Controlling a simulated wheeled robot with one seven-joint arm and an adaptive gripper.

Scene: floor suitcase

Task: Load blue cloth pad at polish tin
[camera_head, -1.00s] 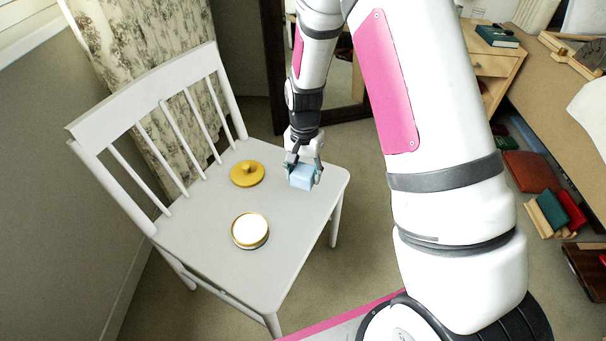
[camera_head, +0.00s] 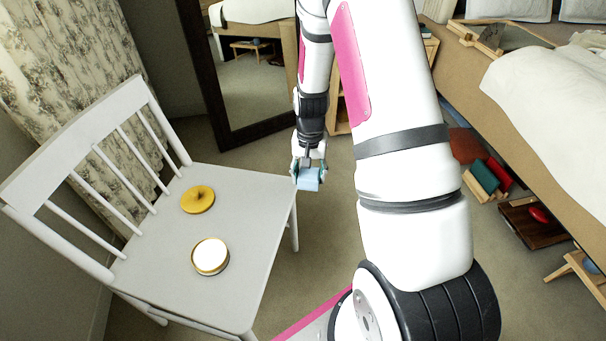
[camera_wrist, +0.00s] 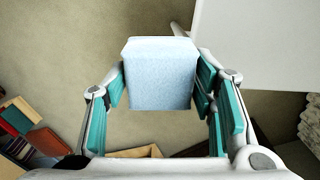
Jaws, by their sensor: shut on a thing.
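My gripper (camera_head: 309,172) is shut on the blue cloth pad (camera_head: 309,181), a small light blue block. In the wrist view the pad (camera_wrist: 160,75) sits between the teal finger pads, with carpet behind it. In the head view the gripper and pad are at the right edge of the chair seat, seemingly just off it. The polish tin (camera_head: 210,257) stands open on the seat, with a white top surface inside a gold rim. It is left of and nearer than my gripper. A gold lid with a knob (camera_head: 197,199) lies on the seat behind the tin.
The white chair (camera_head: 240,200) has a slatted back at the left. A dark-framed mirror (camera_head: 245,80) stands behind. A bed (camera_head: 545,100) is at the right, with books (camera_head: 487,178) and a tray on the floor by it.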

